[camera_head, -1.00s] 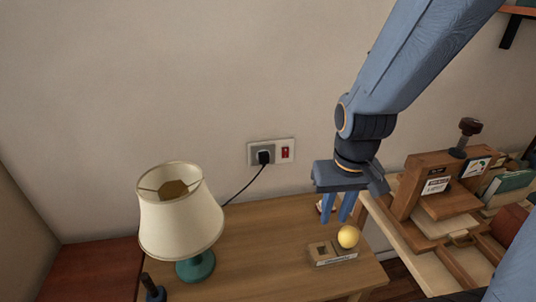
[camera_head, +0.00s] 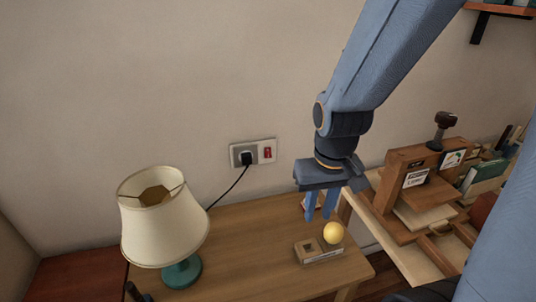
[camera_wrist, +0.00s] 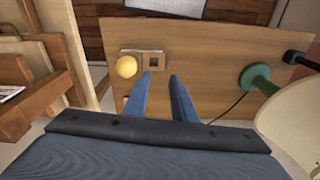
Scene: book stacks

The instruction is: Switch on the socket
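The socket (camera_head: 253,152) is a plate on the wall above the table, with a black plug (camera_head: 246,158) in its left half and a red switch (camera_head: 267,153) in its right half. The switch's position is too small to tell. A cord runs from the plug down toward the lamp (camera_head: 163,218). My gripper (camera_head: 320,213) points down over the right part of the table, to the right of and below the socket. Its two blue fingers are apart with nothing between them, as the wrist view (camera_wrist: 162,82) also shows. The socket is out of the wrist view.
The wooden table (camera_head: 240,255) carries the lamp and a small wooden block (camera_head: 318,250) with a yellow ball (camera_head: 333,232) at its right end. A wooden press (camera_head: 410,180) and books stand at the right. The wall left of the socket is clear.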

